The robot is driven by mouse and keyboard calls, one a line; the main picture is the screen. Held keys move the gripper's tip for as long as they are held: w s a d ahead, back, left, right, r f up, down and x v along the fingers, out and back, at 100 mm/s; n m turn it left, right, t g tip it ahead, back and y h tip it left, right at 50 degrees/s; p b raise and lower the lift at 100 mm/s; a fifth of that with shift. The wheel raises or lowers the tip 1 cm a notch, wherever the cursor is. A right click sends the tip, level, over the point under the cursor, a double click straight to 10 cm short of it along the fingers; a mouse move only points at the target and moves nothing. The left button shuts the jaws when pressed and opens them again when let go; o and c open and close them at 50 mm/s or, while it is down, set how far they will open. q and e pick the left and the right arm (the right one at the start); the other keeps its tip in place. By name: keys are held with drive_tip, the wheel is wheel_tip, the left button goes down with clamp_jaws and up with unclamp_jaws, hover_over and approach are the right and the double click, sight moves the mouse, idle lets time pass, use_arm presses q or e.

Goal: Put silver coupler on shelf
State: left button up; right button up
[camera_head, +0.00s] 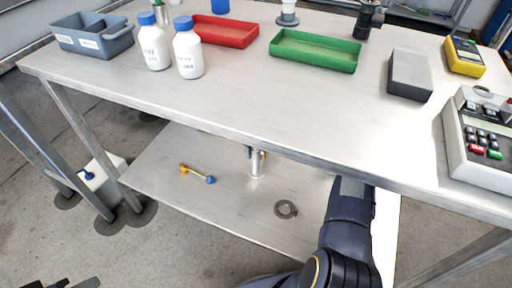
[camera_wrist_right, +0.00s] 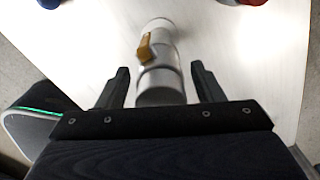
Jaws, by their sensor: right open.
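The silver coupler (camera_head: 257,163) stands on the lower shelf (camera_head: 150,205), partly hidden by the table's front edge. In the right wrist view a silver cylinder (camera_wrist_right: 163,85) with a yellow-brown tab, which looks like this coupler, lies in line with the gap between my fingers. My right gripper (camera_wrist_right: 160,72) is open, a finger on each side of its near end; I cannot tell whether they touch it. In the head view my right arm reaches under the tabletop and its gripper is hidden. Dark parts at the bottom left edge may be my left gripper.
The shelf also holds a flat grey ring (camera_head: 286,209) and a yellow rod with a blue end (camera_head: 197,174). The tabletop (camera_head: 270,100) above carries two white bottles (camera_head: 188,52), a red tray (camera_head: 222,31), a green tray (camera_head: 315,51) and a grey block (camera_head: 410,74).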

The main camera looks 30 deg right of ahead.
drive_tip(key=shift+r, duration=0.25)
wheel_tip(320, 180, up, 7)
drive_tip(key=p, duration=0.3)
drive_tip(key=shift+r+p, duration=0.2)
drive_tip(key=shift+p, duration=0.15)
